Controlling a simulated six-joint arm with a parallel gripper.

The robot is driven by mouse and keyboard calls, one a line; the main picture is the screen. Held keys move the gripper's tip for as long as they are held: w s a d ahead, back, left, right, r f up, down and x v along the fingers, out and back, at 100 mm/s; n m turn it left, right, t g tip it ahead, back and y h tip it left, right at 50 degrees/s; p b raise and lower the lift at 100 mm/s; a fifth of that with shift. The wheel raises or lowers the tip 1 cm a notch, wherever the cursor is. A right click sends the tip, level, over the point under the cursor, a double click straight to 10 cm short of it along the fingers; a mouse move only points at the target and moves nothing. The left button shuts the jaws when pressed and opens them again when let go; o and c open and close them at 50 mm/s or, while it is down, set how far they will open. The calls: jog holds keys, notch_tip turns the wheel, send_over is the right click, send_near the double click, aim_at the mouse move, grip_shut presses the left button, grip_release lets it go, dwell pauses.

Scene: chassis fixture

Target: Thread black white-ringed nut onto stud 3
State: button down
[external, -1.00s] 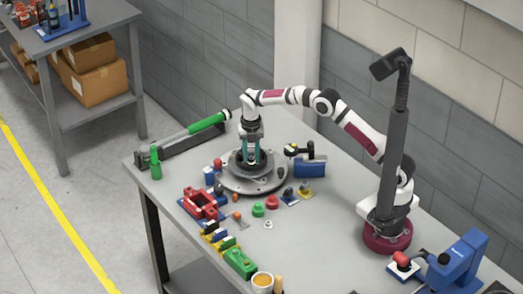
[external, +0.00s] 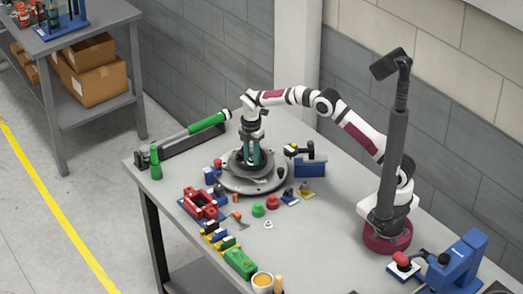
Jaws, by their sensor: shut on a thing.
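The round grey chassis fixture (external: 262,184) stands on the table with a raised darker hub in its middle. My gripper (external: 252,162) points straight down over the hub, its teal fingers low against it. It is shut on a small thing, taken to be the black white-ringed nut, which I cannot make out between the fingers. The studs are too small to number, and stud 3 cannot be told apart. Whether the nut touches a stud is hidden.
A blue clamp-like tool (external: 309,167) stands right of the fixture, and a green-handled torque wrench (external: 208,123) lies behind left. A red fixture block (external: 203,203), a green knob (external: 258,209) and a red knob (external: 273,202) are in front. The table's right middle is clear.

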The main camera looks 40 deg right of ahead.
jog(key=m, duration=0.4)
jog(key=shift+d+f, duration=0.1)
jog(key=shift+f, duration=0.1)
jog(key=m, duration=0.3)
jog(key=shift+m, duration=0.4)
jog(key=m, duration=0.3)
jog(key=shift+m, duration=0.3)
jog(key=m, duration=0.3)
jog(key=shift+f, duration=0.1)
jog(key=shift+m, duration=1.9)
